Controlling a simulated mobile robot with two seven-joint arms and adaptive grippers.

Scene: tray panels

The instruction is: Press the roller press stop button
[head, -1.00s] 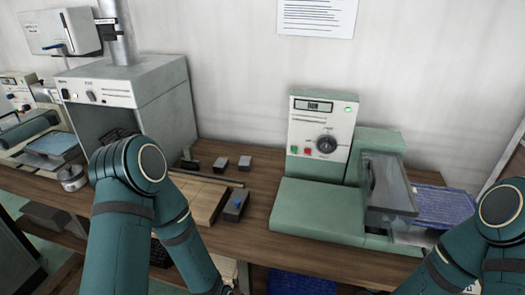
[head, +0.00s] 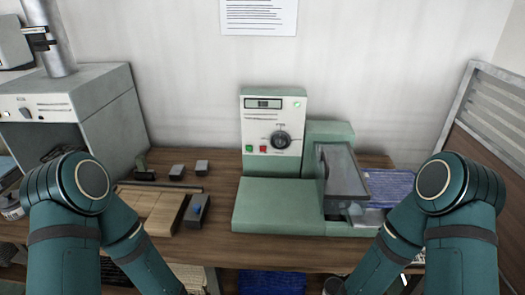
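A pale green machine, which looks like the roller press (head: 285,208), stands on the wooden bench in the middle of the head view. Its upright control panel (head: 272,115) has a small display, a dark round dial (head: 281,139) and a lit green lamp at top right. A red button (head: 263,149), likely the stop button, sits low on the panel, just right of a green button (head: 249,148). Nothing covers the buttons. My two arms come in from the lower left and lower right and run down out of the picture.
Wooden boards (head: 150,207) and several small grey blocks lie to the left. A grey fume box (head: 75,115) stands at far left. The space before the panel is clear.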

